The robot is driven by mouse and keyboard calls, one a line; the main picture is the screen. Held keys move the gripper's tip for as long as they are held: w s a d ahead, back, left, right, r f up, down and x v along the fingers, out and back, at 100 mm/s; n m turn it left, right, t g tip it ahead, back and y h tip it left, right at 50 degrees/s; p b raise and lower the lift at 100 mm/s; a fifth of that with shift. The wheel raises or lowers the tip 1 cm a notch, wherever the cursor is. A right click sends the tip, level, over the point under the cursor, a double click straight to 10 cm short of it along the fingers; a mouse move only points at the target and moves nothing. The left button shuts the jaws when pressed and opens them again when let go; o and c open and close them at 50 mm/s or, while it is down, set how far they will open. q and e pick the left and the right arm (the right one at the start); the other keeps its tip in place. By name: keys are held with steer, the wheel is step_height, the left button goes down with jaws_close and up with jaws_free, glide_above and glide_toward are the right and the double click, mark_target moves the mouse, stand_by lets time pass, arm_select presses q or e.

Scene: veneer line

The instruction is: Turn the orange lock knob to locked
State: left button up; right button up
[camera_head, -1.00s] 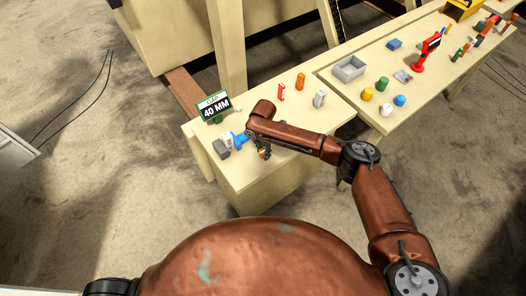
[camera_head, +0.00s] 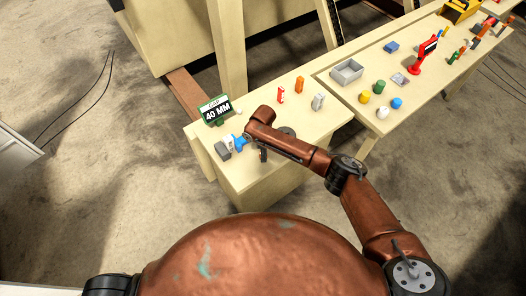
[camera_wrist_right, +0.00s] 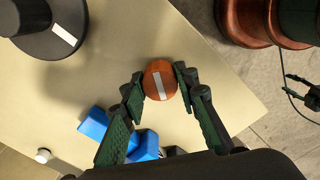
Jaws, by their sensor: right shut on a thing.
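The orange lock knob (camera_wrist_right: 160,80) is round with a white stripe across its top. It sits on the pale bench (camera_wrist_right: 110,85) in the right wrist view. My right gripper (camera_wrist_right: 164,82) is shut on the knob, one green-black finger on each side. In the head view my own right arm hides the knob and most of the gripper. A dark part cut off by the right edge of the right wrist view looks like my left gripper (camera_wrist_right: 300,92); its opening is unclear.
A dark grey dial (camera_wrist_right: 45,28) with a white mark stands beside the knob. Blue parts (camera_wrist_right: 95,124) lie near my right fingers. A "40 MM" sign (camera_head: 215,110), a red piece (camera_head: 281,95) and an orange piece (camera_head: 299,85) stand farther back on the bench.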

steer(key=m+p, duration=0.3)
steer(key=m, duration=0.3)
steer(key=shift+m+p, duration=0.3)
steer(key=m+p, duration=0.2)
steer(key=m, duration=0.2)
steer(key=shift+m, duration=0.3)
steer(key=o, duration=1.1)
steer(key=shift+o, duration=0.2)
step_height(320, 180, up, 12)
steer(key=shift+s+f, duration=0.1)
stand_by(0.3)
